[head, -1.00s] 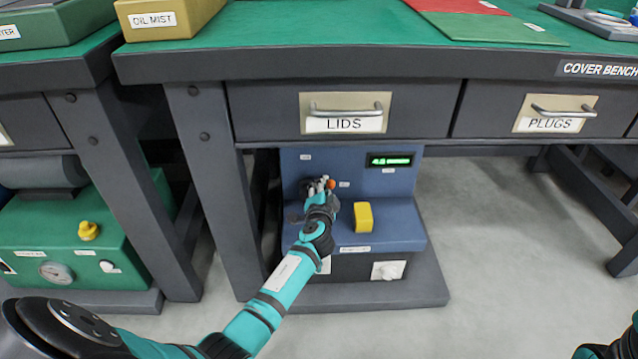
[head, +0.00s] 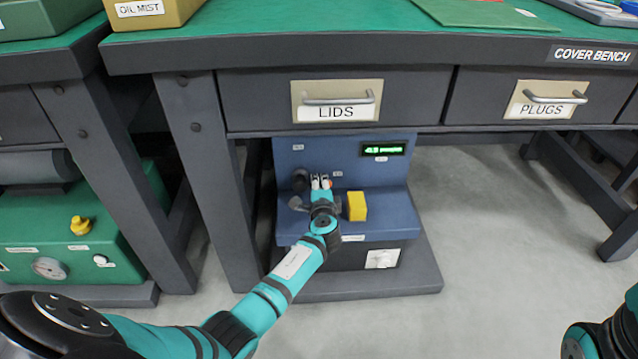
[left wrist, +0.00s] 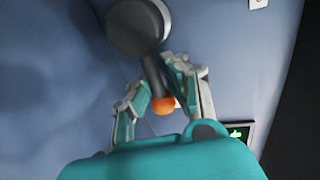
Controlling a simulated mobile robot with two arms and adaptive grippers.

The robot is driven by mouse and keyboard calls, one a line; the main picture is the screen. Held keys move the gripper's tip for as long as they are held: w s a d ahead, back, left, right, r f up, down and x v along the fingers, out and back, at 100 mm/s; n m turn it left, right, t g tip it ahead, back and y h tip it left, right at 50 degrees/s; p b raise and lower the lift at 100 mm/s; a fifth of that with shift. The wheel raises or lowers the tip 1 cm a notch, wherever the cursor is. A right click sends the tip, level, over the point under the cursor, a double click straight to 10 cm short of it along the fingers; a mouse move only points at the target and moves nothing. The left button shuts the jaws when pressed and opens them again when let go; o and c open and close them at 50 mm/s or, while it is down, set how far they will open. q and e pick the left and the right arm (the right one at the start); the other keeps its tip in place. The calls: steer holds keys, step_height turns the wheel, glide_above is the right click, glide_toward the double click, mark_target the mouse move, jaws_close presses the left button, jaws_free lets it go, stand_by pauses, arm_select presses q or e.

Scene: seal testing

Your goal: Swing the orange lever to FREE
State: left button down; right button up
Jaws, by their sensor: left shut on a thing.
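The orange lever has a round dark grey hub (left wrist: 138,28), a dark shaft and an orange ball knob (left wrist: 163,105). It sits on the upright blue panel (head: 345,160) of a machine under the bench. My left gripper (head: 320,183) is at the lever, just right of the hub in the head view. In the left wrist view its fingers (left wrist: 160,80) are shut on the lever's shaft and knob. No FREE mark can be read. My right gripper is out of view; part of my right arm shows at lower right.
A yellow block (head: 357,206) stands on the machine's ledge, close right of my left gripper. A green display (head: 384,149) is above it. The LIDS drawer (head: 337,100) overhangs the machine, and a bench leg (head: 215,190) stands left. The floor to the right is clear.

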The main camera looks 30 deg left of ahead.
arm_select(q)
steer(key=shift+s+d+f, duration=0.2)
steer(key=shift+f, duration=0.35)
steer(key=c, duration=1.4)
jaws_free()
steer(key=shift+o, duration=0.3)
steer(key=shift+r, duration=0.15)
steer(key=shift+w+a+r, duration=0.1)
steer(key=v, duration=1.2)
